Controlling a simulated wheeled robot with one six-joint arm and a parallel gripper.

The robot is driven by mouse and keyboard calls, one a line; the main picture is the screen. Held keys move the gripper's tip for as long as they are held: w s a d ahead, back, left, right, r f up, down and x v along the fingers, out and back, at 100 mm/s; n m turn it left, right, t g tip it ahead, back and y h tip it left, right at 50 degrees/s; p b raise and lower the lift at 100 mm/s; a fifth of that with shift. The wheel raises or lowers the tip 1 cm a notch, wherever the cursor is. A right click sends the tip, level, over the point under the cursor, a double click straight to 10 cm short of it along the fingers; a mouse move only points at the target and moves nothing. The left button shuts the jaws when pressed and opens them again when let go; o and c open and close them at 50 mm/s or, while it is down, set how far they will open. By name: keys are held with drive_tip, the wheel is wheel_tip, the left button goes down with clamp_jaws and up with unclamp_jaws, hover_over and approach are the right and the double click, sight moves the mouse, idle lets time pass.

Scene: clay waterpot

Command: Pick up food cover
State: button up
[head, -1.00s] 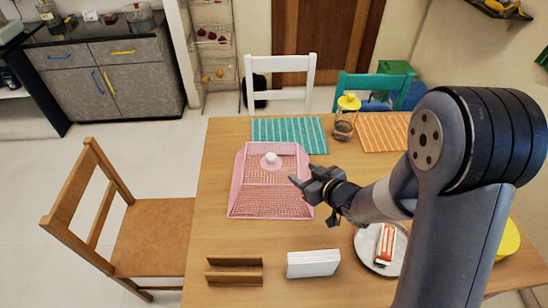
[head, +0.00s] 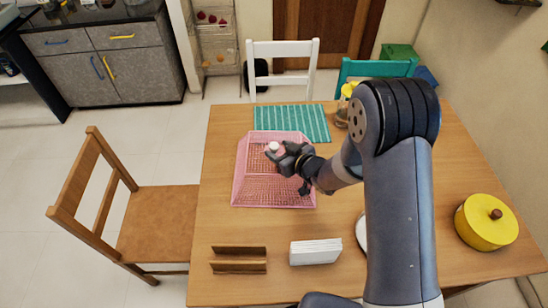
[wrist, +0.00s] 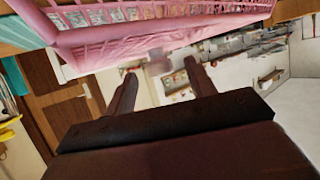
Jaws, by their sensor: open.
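The pink mesh food cover (head: 275,190) sits on the wooden table, with a white knob (head: 273,147) on top. My gripper (head: 274,154) is at the knob in the head view, its fingers overlapping the cover's top. I cannot tell whether they touch the knob. In the wrist view my gripper (wrist: 160,70) has two dark fingers spread apart, with nothing clearly held between them. The pink cover (wrist: 150,27) fills the top of that view, beyond the fingertips. My gripper hides part of the cover's right side in the head view.
A teal striped placemat (head: 292,122) lies behind the cover. A white block-like item (head: 315,252) and a wooden holder (head: 238,260) stand in front. A yellow pot (head: 487,222) is at the right. My arm hides much of the plate. Table left of the cover is clear.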

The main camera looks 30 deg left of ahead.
drive_tip(key=shift+x, duration=1.1)
drive_tip(key=shift+c, duration=0.3)
clamp_jaws()
